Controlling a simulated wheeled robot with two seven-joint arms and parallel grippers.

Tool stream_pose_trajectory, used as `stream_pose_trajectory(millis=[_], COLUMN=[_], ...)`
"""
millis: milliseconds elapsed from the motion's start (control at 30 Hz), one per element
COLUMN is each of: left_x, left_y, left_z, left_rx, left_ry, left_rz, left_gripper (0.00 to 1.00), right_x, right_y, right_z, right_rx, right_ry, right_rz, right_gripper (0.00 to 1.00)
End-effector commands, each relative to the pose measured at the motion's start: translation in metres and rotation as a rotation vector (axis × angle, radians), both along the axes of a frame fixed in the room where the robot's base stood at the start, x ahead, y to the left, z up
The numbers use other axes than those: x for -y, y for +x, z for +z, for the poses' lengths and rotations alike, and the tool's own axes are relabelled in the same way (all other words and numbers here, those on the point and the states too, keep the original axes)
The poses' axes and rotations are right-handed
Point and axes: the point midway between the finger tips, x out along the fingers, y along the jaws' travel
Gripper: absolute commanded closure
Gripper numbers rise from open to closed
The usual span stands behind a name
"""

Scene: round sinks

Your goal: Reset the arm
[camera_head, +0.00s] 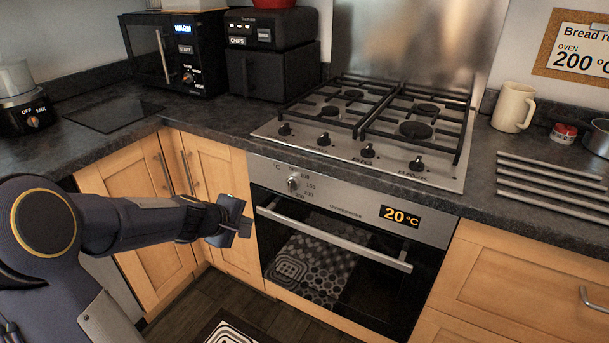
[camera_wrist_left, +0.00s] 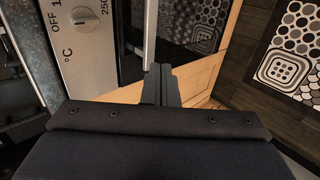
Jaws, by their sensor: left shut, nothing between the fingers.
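My left arm comes in from the left in the head view. Its gripper (camera_head: 238,220) is in front of the wooden cabinet doors, just left of the oven door. In the left wrist view the gripper's fingers (camera_wrist_left: 160,84) are together with nothing between them. The oven (camera_head: 340,250) has a shut door, a display reading 20 °C, and a temperature knob (camera_head: 294,183). The knob also shows in the left wrist view (camera_wrist_left: 82,17), at the upper left. My right gripper is in neither view.
A gas hob (camera_head: 370,125) sits in the dark counter above the oven. A microwave (camera_head: 175,52) and black appliances stand at the back left. A cream mug (camera_head: 513,107) and metal bars (camera_head: 552,182) are on the right counter. A patterned mat lies on the floor.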

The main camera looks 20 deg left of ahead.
Motion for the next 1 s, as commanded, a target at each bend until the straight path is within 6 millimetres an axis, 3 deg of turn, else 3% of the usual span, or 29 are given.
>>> stream_pose_trajectory(millis=[167, 267, 333, 500, 600, 800, 967, 1000], left_x=[0.004, 0.026, 0.054, 0.134, 0.159, 0.181, 0.185, 0.184], left_y=[-0.001, -0.010, -0.025, -0.100, -0.141, -0.206, -0.247, -0.245], left_z=[0.003, 0.018, 0.035, 0.063, 0.063, 0.048, 0.030, 0.050], left_rx=[0.003, 0.017, 0.033, 0.047, 0.034, -0.002, -0.036, -0.042], left_ry=[0.006, 0.038, 0.086, 0.263, 0.356, 0.514, 0.636, 0.631], left_rz=[-0.016, -0.102, -0.220, -0.601, -0.764, -0.989, -1.121, -1.119], left_gripper=[1.00, 1.00, 1.00, 1.00, 1.00, 1.00, 1.00, 1.00], right_x=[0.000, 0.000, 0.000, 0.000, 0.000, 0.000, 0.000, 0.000], right_y=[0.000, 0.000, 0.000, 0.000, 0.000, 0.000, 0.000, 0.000], right_z=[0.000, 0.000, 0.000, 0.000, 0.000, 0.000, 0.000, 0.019], right_rx=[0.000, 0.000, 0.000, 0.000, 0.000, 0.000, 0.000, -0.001], right_ry=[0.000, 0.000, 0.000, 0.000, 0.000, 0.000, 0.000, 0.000], right_rz=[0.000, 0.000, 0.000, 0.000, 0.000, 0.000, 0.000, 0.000], right_gripper=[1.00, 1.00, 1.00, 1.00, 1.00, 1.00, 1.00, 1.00])
